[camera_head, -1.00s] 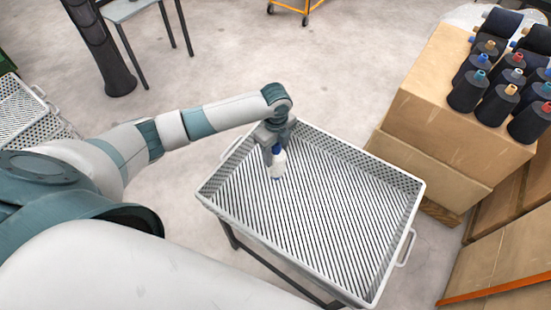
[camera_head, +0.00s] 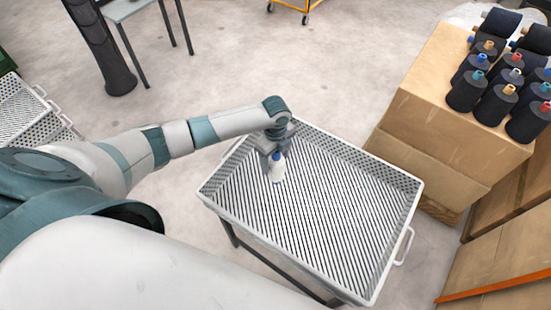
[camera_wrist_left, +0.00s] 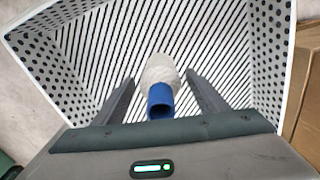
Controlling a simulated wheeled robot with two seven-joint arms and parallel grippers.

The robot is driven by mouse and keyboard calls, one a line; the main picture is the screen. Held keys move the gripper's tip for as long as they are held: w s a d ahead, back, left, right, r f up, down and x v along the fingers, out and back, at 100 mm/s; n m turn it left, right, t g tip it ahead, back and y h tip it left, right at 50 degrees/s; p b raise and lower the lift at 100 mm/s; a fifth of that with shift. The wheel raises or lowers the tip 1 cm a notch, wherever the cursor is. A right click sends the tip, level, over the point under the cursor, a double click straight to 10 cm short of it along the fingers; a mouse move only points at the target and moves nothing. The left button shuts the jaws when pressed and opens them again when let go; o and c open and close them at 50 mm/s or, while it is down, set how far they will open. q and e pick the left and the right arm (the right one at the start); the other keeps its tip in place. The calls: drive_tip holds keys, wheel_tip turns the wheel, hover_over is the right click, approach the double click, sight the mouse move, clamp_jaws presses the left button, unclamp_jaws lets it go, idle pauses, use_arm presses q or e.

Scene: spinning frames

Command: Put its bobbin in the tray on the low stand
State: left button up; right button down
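The white bobbin (camera_head: 278,173) with a blue tube top stands, seemingly upright, in the far left part of the white perforated tray (camera_head: 318,272). The tray rests on a low dark-legged stand (camera_head: 262,257). My left gripper (camera_head: 271,160) is just behind and above the bobbin. In the left wrist view, the bobbin (camera_wrist_left: 160,72) lies between the two fingers of my left gripper (camera_wrist_left: 160,80), with a gap on each side, so the gripper is open. The bobbin's base is partly hidden in that view. My right gripper is not in view.
Large cartons (camera_head: 450,110) stand close on the right, with several dark bobbins (camera_head: 495,104) with coloured tops on them. Another perforated tray (camera_head: 20,110) is at the left edge. A dark column (camera_head: 100,45) stands at the back left. The rest of the tray is empty.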

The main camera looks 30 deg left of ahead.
use_arm(q)
drive_tip(key=shift+r, duration=0.1)
wheel_tip(320, 180, up, 12)
drive_tip(key=shift+b, duration=1.1)
